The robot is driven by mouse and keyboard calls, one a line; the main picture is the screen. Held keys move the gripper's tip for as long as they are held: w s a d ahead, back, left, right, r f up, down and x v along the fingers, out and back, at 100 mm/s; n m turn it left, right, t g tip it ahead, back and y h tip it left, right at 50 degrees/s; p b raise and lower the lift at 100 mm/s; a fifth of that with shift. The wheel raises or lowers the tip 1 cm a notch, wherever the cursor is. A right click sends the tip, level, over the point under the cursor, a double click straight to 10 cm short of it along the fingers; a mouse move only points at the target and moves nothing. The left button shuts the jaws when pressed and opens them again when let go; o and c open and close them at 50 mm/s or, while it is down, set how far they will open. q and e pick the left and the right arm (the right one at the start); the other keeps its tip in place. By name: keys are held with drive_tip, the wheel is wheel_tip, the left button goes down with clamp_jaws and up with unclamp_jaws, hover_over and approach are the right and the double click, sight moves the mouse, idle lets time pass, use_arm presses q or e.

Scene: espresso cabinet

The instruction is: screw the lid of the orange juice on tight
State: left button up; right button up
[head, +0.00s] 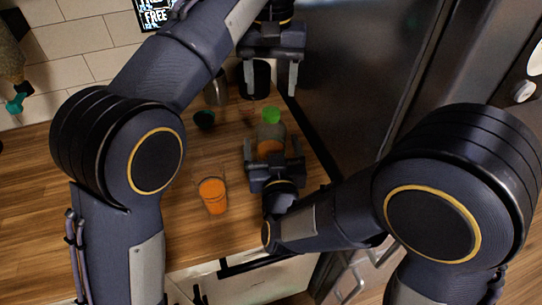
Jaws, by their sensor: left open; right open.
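The orange juice bottle (271,133) stands on the wooden counter (180,235), with a clear upper part and orange juice low inside. Its green lid (271,115) is on top; I cannot tell how tightly it sits. My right gripper (272,145) is open at the near side of the bottle, with its fingers to the left and right of the bottle's lower part. I see no finger contact. My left gripper (271,88) is open and empty, pointing down above and beyond the lid. The bottle's base is hidden by my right gripper.
A glass of orange juice (213,196) stands left of my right gripper. A dark cup (204,119), a metal pitcher (215,91) and a dark canister (259,79) stand towards the back. The fridge (350,75) bounds the right side. Counter left of the glass is clear.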

use_arm(q)
drive_tip(key=shift+f, duration=0.3)
use_arm(e)
drive_tip(key=shift+s+d, duration=0.15)
drive_tip(key=shift+s, duration=0.85)
drive_tip(key=shift+s+d, duration=0.1)
drive_tip(key=shift+s, duration=0.85)
